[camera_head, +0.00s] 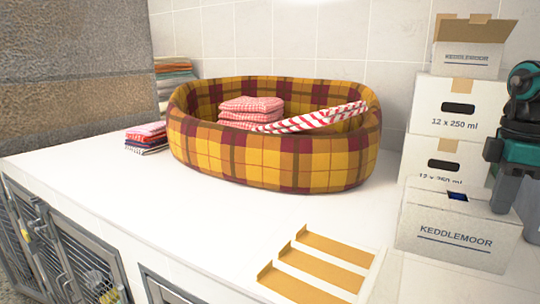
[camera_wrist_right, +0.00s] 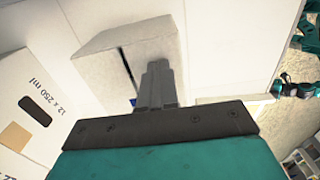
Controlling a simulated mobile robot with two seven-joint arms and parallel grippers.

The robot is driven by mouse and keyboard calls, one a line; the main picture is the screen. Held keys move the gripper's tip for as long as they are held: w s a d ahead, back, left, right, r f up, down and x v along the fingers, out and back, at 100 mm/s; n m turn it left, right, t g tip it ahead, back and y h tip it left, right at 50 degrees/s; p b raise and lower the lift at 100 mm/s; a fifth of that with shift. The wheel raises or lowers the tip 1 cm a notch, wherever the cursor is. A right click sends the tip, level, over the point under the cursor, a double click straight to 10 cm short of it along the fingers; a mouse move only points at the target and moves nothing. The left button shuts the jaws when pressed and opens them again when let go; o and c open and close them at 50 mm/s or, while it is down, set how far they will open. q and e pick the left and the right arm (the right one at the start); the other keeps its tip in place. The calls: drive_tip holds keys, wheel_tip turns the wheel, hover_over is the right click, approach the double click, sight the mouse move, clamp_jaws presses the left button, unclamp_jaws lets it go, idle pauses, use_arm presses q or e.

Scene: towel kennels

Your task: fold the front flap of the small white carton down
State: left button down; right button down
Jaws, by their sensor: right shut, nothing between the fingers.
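A small white carton (camera_head: 455,240) marked KEDDLEMOOR stands on the counter at the front right. Its top looks mostly covered by pale flaps, with a narrow dark gap between them and a blue item (camera_head: 458,197) showing in it. In the right wrist view the carton (camera_wrist_right: 105,50) lies beyond my fingers, with the dark gap beside them. My right gripper (camera_head: 503,203) is shut and empty, pointing down at the right part of the carton top; its fingertips (camera_wrist_right: 157,75) look at or just above it. I cannot tell whether they touch.
Two white 12 x 250 ml cartons (camera_head: 429,112) are stacked behind, topped by an open KEDDLEMOOR carton (camera_head: 480,60). A plaid pet bed (camera_head: 270,160) holds folded towels.

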wheel_tip(320, 180, up, 6)
drive_tip(key=p, duration=0.3)
drive_tip(key=shift+p, duration=0.4)
drive_tip(key=shift+r, duration=1.05)
drive_tip(key=shift+f, duration=0.1)
